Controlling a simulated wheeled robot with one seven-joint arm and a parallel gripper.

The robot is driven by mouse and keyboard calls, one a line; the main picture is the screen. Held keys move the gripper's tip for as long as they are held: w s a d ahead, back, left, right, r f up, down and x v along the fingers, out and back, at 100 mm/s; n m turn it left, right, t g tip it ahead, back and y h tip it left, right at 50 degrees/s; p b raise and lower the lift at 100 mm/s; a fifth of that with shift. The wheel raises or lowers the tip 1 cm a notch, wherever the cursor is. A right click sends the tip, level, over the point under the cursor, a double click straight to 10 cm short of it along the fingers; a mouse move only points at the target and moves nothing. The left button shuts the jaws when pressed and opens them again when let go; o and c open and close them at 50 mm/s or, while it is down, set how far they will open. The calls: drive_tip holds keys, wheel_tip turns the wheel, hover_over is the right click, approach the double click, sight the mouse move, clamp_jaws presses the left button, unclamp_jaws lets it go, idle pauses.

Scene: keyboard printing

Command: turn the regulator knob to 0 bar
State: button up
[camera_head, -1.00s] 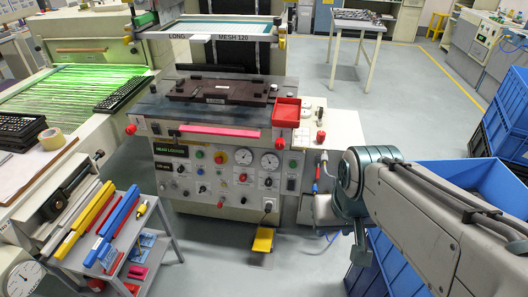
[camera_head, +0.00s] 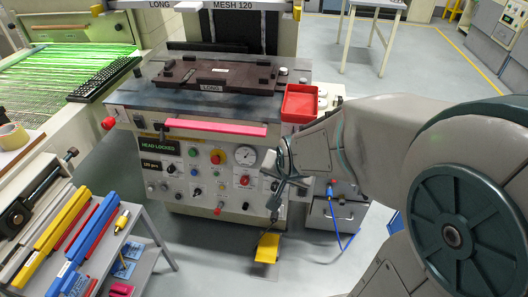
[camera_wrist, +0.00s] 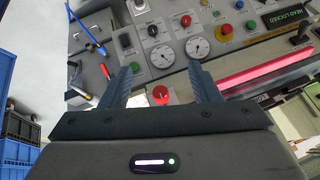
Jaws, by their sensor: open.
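The machine's front panel (camera_head: 205,178) carries gauges and knobs. A red knob (camera_head: 245,181) sits below the left white gauge (camera_head: 245,155). The wrist view shows the panel upside down, with this red knob (camera_wrist: 186,20) and a black knob (camera_wrist: 153,30) beside the two gauges (camera_wrist: 162,55). I cannot tell which knob is the regulator. My gripper (camera_head: 271,188) is in front of the panel's right part and hides the right gauge and black knob in the head view. In the wrist view its fingers (camera_wrist: 162,68) are apart, with nothing gripped.
A larger red knob (camera_wrist: 160,95) shows between the fingers, at the machine's front corner. A pink bar (camera_head: 215,128) runs along the front edge. A red tray (camera_head: 299,103) stands above. A tool cart (camera_head: 105,245) is at left; a yellow pedal (camera_head: 267,247) is on the floor.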

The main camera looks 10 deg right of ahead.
drive_tip(key=w+a+f+m+t+y+b, duration=0.1)
drive_tip(key=w+a+f+m+b, duration=0.15)
drive_tip(key=f, duration=0.45)
drive_tip(key=w+a+f+m+t+b, duration=0.1)
drive_tip(key=w+f+m+t+b, duration=0.2)
drive_tip(key=f, duration=0.4)
drive_tip(key=m+t+h+b, duration=0.65)
drive_tip(key=m+b, duration=1.05)
drive_tip(key=m, duration=1)
approach(275, 190)
drive_tip(key=shift+t, duration=0.35)
drive_tip(key=b+x, duration=0.1)
drive_tip(key=x, duration=0.3)
drive_tip(key=b+x, duration=0.2)
drive_tip(key=x, duration=0.1)
drive_tip(key=shift+w+d+f, duration=0.15)
drive_tip(key=shift+w+f, duration=0.1)
drive_tip(key=shift+w, duration=0.1)
drive_tip(key=shift+x, duration=0.85)
drive_tip(key=shift+c, duration=0.4)
